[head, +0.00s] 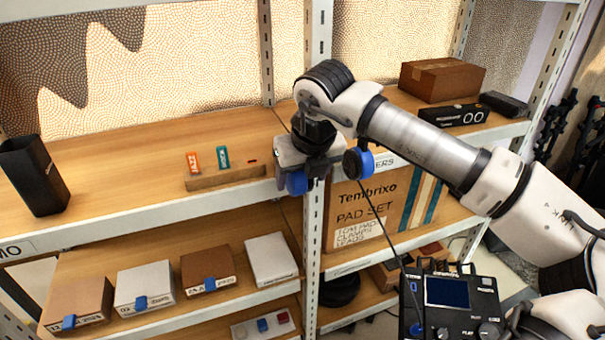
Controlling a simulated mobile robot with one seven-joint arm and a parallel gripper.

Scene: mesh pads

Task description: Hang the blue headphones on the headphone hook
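The blue headphones (366,162) are at the end of my arm, in front of the shelf upright. One blue-and-black ear cup shows at the right of my gripper, and another blue part shows at its lower left. The headband is mostly hidden. My gripper (318,168) points down between the blue parts, right at the headphones. Its fingers are hidden or too dark to make out, so I cannot tell whether they are shut. I cannot make out the headphone hook; my gripper and wrist cover part of the upright.
A thin black cable runs from the headphones down to a black device (447,292) with a screen. A large Tembrixo box (345,215) stands behind, below the upper shelf edge (150,213). A black bin (35,177) stands left. The upper shelf's left middle is mostly clear.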

